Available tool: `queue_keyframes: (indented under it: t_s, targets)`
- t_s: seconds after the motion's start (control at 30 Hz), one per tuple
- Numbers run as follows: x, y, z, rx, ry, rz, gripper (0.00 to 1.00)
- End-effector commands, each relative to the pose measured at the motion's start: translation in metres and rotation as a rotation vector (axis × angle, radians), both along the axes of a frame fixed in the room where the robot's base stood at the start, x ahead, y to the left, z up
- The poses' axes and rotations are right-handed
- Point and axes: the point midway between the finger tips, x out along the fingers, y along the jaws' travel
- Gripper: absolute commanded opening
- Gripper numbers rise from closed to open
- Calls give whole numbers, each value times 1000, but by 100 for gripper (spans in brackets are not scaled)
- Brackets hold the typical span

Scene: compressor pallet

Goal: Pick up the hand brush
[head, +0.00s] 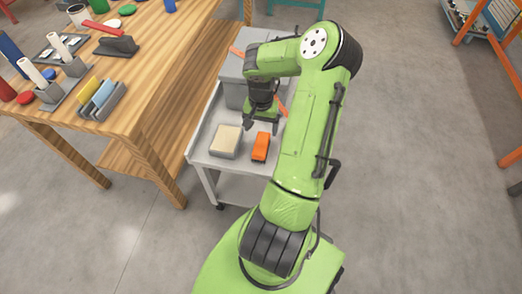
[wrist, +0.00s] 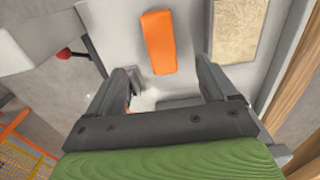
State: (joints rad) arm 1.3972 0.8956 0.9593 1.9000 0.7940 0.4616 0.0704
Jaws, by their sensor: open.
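An orange oblong item (head: 260,147) with a dark lower edge lies on the grey cart's top. It also shows in the wrist view (wrist: 158,42), beyond my fingertips. I cannot tell for sure whether it is the hand brush. Another orange piece (head: 282,107) shows partly behind my arm. My gripper (head: 261,124) is above the cart, behind the oblong item in the head view. In the wrist view my gripper (wrist: 163,72) is open, with no object held. A small grey shape and an orange bit show low between the fingers, partly hidden.
A grey tray with a beige filling (head: 226,140) stands left of the orange item on the cart (head: 199,150). A tall grey box (head: 234,82) stands at the cart's back. A wooden workbench (head: 150,85) with several items is close on the left. Open floor lies right.

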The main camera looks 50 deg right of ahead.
Motion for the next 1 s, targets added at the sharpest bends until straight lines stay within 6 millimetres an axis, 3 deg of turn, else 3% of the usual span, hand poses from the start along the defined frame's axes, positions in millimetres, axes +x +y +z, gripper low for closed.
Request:
queue_keyframes:
  t_s: [0.03, 0.2, 0.37, 0.6, 0.87, 1.0]
  targets:
    - [0, 1, -19, 7, 2, 0, 85]
    - [0, 1, -60, 5, 1, 1, 85]
    - [0, 1, -77, 2, 2, 0, 85]
    - [1, 1, -121, 4, 1, 1, 85]
    - [0, 0, -125, -1, 2, 1, 85]
    - [0, 0, -125, 0, 2, 2, 68]
